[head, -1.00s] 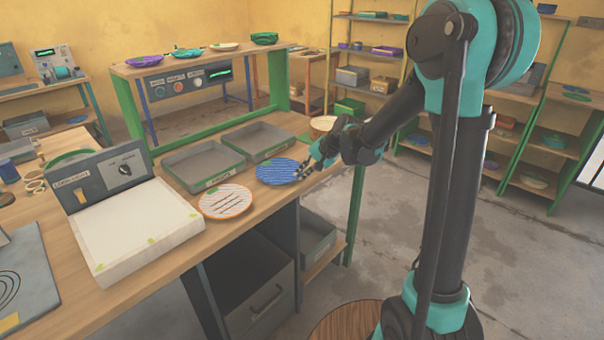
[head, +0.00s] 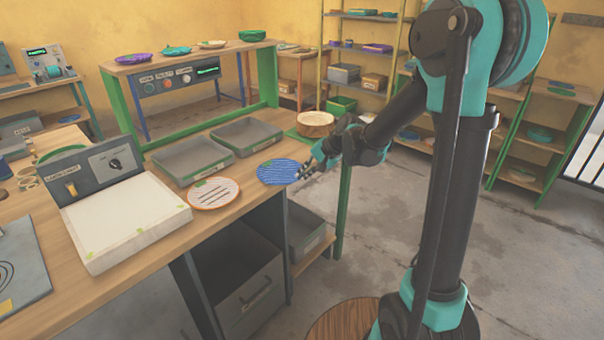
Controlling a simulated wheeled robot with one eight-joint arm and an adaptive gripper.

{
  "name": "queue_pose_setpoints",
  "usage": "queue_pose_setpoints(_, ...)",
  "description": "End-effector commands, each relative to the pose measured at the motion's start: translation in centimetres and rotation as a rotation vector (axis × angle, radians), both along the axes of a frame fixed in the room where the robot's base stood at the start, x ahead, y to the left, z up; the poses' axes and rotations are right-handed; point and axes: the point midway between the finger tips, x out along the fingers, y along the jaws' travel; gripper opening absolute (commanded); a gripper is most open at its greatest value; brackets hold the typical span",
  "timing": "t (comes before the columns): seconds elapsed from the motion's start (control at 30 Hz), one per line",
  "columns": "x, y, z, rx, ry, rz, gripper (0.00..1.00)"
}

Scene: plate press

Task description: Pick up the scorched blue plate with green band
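A blue plate (head: 276,171) with wavy light lines and a small green patch lies on the wooden bench near its front edge. I cannot make out a full green band or scorching at this size. My gripper (head: 305,172) is at the plate's right rim, with its fingers pointing down and left towards it. The fingers overlap the rim in the picture. I cannot tell whether they touch the plate or how far apart they are.
A white plate with an orange rim (head: 214,193) lies just left of the blue plate. Two grey trays (head: 192,160) stand behind. A light box (head: 125,220) is at the left, and a round wooden block (head: 315,123) is at the bench's far end.

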Motion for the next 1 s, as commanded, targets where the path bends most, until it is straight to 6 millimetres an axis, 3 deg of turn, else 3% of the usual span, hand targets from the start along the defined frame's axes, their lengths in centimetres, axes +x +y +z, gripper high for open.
queue_pose_setpoints(0.3,-0.1,-0.1,0.0,-0.001,0.001,0.001,0.0)
queue_pose_setpoints(0.53,-0.1,-0.1,0.0,0.0,0.0,0.001,0.29)
queue_pose_setpoints(0.83,-0.1,-0.1,0.1,0.0,0.0,0.0,0.29)
queue_pose_setpoints(1.0,-0.4,-0.9,1.1,-0.001,0.0,0.0,0.29)
